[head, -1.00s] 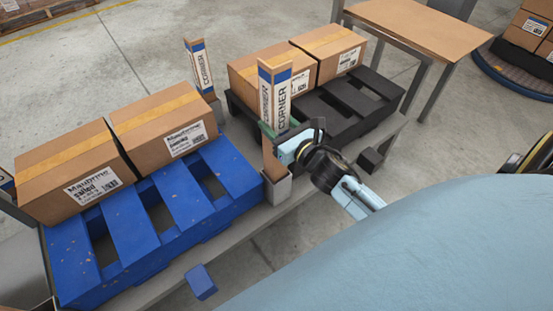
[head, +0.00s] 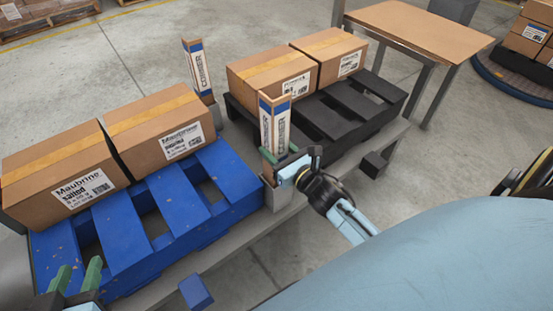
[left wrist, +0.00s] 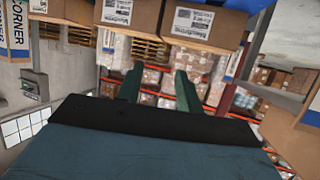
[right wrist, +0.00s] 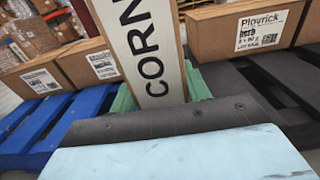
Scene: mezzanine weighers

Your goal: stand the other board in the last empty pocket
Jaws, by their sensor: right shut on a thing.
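A corner board (head: 275,125), brown with a white and blue CORNER label, stands upright at the middle of the head view. My right gripper (head: 284,160) is shut on it; the board also fills the middle of the right wrist view (right wrist: 150,50). Its lower end is in or just over the grey pocket (head: 285,197) between the two pallets; the bottom is hidden. Another corner board (head: 197,68) stands upright in the far pocket (head: 216,112). My left gripper (head: 77,280) is at the bottom left by the blue pallet, its green fingers apart and empty.
The blue pallet (head: 170,215) carries two cartons (head: 160,125) at the left. The black pallet (head: 350,108) carries two cartons (head: 330,55) behind the held board. A brown table (head: 420,30) stands at the back right. A blue block (head: 195,292) is at the front edge.

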